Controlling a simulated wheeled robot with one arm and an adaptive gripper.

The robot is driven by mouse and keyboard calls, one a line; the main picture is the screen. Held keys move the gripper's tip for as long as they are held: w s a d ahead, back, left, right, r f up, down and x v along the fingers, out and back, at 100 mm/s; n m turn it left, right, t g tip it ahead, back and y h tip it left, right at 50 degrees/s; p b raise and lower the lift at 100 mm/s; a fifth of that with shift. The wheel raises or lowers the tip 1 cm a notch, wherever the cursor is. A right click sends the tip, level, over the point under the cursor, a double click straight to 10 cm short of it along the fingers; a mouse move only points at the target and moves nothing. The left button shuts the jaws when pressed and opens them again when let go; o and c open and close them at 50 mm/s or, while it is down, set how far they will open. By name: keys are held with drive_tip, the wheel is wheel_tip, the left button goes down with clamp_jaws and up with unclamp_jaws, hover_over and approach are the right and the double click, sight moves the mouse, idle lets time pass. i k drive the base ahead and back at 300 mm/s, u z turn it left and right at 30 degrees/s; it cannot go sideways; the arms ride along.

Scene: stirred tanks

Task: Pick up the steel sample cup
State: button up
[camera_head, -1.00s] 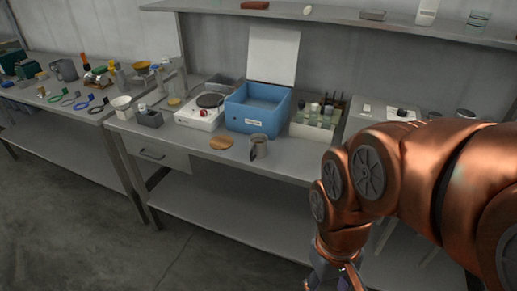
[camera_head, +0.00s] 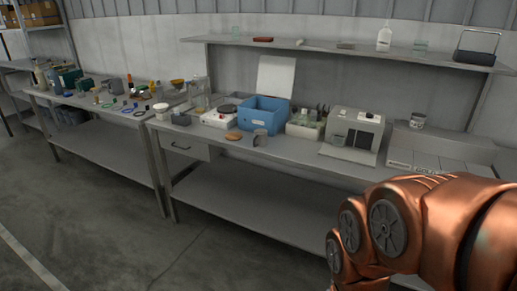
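A small grey metal cup (camera_head: 260,138), which looks like the steel sample cup, stands on the grey bench near its front edge. It is in front of the blue box (camera_head: 258,118) and just right of a round brown disc (camera_head: 234,136). My copper-coloured arm fills the lower right of the view, well apart from the cup. My gripper is below the frame and does not show.
A hot plate (camera_head: 221,116) and a rack of bottles (camera_head: 305,126) flank the blue box. A grey instrument (camera_head: 353,134) stands further right. A shelf (camera_head: 340,49) hangs above the bench. Open floor (camera_head: 110,225) lies at front left.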

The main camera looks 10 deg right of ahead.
sight(261, 135)
drive_tip(key=u, duration=0.7)
drive_tip(key=i, duration=0.9)
drive_tip(key=u, duration=0.8)
drive_tip(key=i, duration=1.3)
drive_tip(key=z, duration=1.15)
drive_tip(key=i, duration=0.95)
drive_tip(key=z, duration=0.9)
